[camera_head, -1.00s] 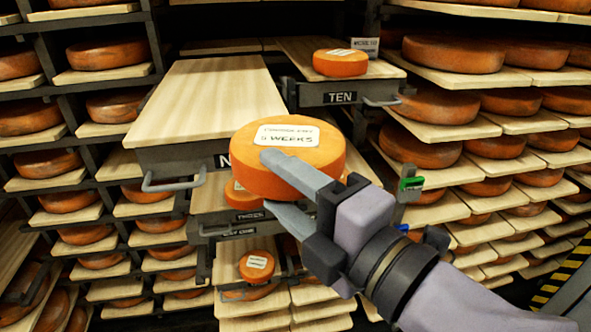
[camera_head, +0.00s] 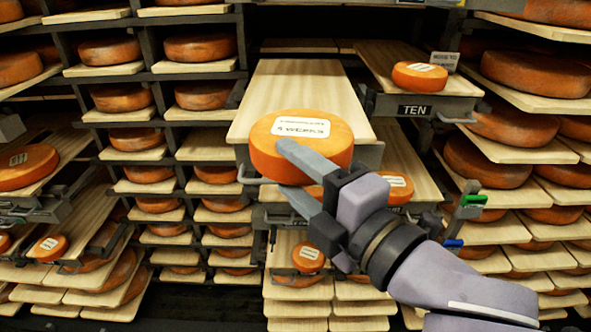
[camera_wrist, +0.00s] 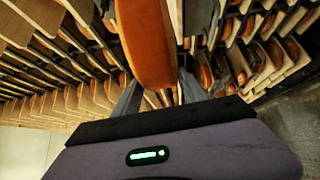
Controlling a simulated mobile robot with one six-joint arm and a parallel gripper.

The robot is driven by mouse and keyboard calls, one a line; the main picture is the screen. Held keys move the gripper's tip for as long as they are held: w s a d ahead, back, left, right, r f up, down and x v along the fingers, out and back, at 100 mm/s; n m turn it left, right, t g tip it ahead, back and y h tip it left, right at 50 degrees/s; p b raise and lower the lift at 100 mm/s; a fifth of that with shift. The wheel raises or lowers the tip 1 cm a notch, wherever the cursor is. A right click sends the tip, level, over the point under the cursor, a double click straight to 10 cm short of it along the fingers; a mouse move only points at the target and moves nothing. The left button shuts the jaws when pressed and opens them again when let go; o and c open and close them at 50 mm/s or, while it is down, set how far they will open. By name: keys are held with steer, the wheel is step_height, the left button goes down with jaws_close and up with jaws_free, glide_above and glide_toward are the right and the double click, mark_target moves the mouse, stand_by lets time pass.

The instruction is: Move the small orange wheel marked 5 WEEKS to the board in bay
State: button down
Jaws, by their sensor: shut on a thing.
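My gripper (camera_head: 284,169) is shut on an orange cheese wheel (camera_head: 262,160) with a white label; the label shows WEEKS, its number blurred. The held wheel is tilted toward the camera. In the head view it overlaps the front edge of a bare pale board (camera_head: 305,85) on a pulled-out shelf. I cannot tell its height over that board. In the wrist view the wheel (camera_wrist: 147,40) stands between the two fingers of my gripper (camera_wrist: 158,90). The front plate of the board's shelf is mostly hidden behind the wheel and my gripper.
A small labelled wheel (camera_head: 420,75) sits on the TEN shelf, beside a small sign (camera_head: 444,61). Labelled wheels lie lower, one at right (camera_head: 398,187) and one below (camera_head: 307,257). Left shelves hold a large labelled wheel (camera_head: 27,167) and a small one (camera_head: 51,248). Racks crowd both sides.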

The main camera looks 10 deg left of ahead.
mark_target(295, 123)
steer(key=w+p, duration=0.1)
steer(key=w, duration=0.1)
steer(key=w+p, duration=0.1)
steer(key=shift+a+r+p, duration=0.3)
steer(key=shift+a+p, duration=0.05)
steer(key=w+p, duration=0.1)
steer(key=p, duration=0.1)
steer(key=w+p, duration=0.2)
steer(key=shift+a, duration=0.35)
steer(key=w, duration=0.2)
steer(key=w+a, duration=0.1)
steer(key=w, duration=0.2)
steer(key=w+a, duration=0.1)
steer(key=w, duration=0.1)
steer(key=shift+w+f, duration=0.2)
steer(key=shift+w, duration=0.2)
steer(key=shift+w+f+b, duration=0.3)
steer(key=shift+f+b, duration=0.1)
steer(key=shift+f, duration=0.45)
steer(key=shift+s+f, duration=0.2)
steer(key=shift+f, duration=0.15)
steer(key=shift+w+f+b, duration=0.1)
steer(key=shift+f+b, duration=0.15)
steer(key=shift+b, duration=0.1)
steer(key=c, duration=0.6)
jaws_free()
